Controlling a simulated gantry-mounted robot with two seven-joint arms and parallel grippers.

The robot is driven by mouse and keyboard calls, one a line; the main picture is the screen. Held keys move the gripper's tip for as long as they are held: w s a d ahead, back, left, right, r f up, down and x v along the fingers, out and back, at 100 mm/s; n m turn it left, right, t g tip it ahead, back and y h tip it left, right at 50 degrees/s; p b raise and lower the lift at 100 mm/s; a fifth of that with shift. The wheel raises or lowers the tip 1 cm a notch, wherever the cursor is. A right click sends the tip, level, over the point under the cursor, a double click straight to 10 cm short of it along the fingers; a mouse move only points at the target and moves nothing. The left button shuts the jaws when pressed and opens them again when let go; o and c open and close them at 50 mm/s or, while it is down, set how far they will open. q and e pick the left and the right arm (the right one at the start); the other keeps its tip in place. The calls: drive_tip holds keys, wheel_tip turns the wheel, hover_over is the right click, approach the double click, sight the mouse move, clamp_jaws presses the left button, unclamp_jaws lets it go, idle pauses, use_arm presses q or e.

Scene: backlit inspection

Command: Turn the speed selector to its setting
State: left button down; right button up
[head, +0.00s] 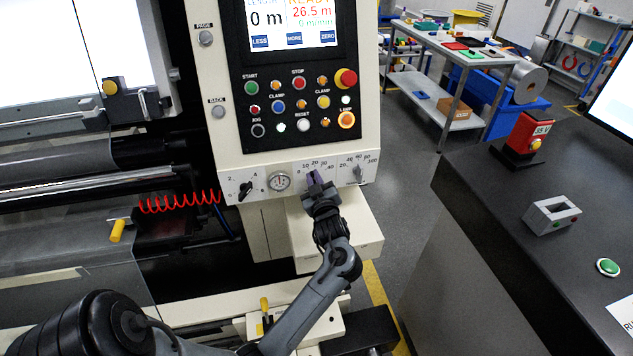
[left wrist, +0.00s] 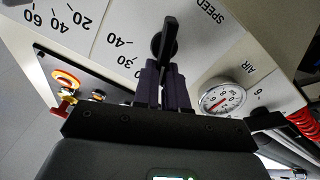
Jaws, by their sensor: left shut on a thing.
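The speed selector is a black lever knob (left wrist: 165,40) on the pale sloping panel, with the printed word SPEED beside it in the left wrist view. My left gripper (head: 314,182) is at the selector in the head view and covers most of it. In the left wrist view its two dark fingers (left wrist: 165,85) are shut on the knob's lever. That view is upside down and shows 30 and 40 on the selector's scale. The exact mark that the lever points to is hard to tell. My right gripper is not in view.
A round gauge (head: 279,181) and a black knob (head: 245,191) sit left of the selector, and another knob (head: 358,173) sits to its right. Buttons and a red emergency stop (head: 346,78) are above. A dark console (head: 500,200) stands at the right, across a floor gap.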

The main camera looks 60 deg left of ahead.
use_arm(q)
drive_tip(key=shift+s+a+f+n+b, duration=0.1)
drive_tip(key=shift+s+f+n+b, duration=0.1)
drive_tip(key=shift+n+b, duration=0.75)
drive_tip(key=shift+s+a+f+n+b, duration=0.15)
drive_tip(key=shift+n+b, duration=0.3)
drive_tip(key=shift+n, duration=1)
drive_tip(key=shift+s+d+f+n+b, duration=0.1)
drive_tip(key=shift+s+f+n+b, duration=0.1)
drive_tip(key=shift+n+b, duration=0.75)
drive_tip(key=shift+n, duration=0.35)
drive_tip(key=c, duration=1.2)
unclamp_jaws()
